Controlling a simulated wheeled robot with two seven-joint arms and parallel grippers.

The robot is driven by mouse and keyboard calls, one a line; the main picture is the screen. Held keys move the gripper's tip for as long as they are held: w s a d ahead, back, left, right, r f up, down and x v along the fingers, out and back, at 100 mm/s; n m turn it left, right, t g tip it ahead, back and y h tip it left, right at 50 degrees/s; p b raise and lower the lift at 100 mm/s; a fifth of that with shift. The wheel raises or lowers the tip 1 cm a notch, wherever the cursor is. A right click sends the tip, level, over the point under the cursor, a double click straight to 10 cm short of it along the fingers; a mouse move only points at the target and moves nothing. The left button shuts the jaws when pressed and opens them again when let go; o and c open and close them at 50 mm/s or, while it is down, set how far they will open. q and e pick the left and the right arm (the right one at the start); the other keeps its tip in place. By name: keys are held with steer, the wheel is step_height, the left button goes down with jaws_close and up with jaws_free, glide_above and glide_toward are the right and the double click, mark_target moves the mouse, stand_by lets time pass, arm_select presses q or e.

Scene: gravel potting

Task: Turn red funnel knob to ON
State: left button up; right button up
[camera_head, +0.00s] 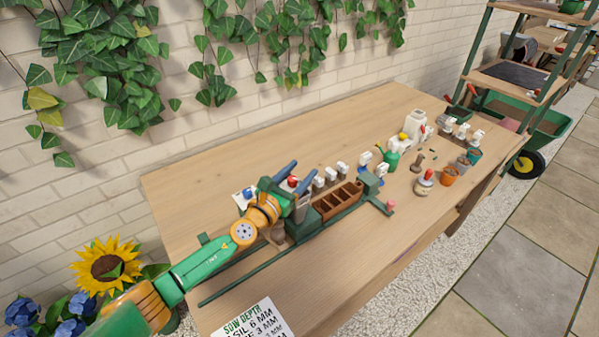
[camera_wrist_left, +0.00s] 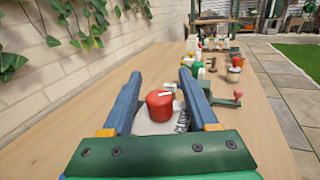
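The red knob (camera_wrist_left: 160,104) sits between the two blue fingers of my left gripper (camera_wrist_left: 158,95) in the left wrist view, with a gap on both sides. A small white mark shows on its top. In the head view the red knob (camera_head: 293,181) shows between the fingers of my left gripper (camera_head: 284,177). The gripper is open. A pale funnel body (camera_wrist_left: 180,128) with partly hidden dark lettering lies under the knob. My right gripper is not in view.
A brown divided tray (camera_head: 338,201) on a green rail stands beside the funnel. White-topped dispensers (camera_head: 342,168), a green bottle (camera_head: 391,161) and pots (camera_head: 447,176) stand farther right. A sow depth card (camera_head: 254,320) lies at the front. The table's left part is clear.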

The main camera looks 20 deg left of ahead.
mark_target(290, 183)
arm_select(q)
steer(key=p+v, duration=0.1)
steer(key=v, duration=0.6)
steer(key=shift+s, duration=0.15)
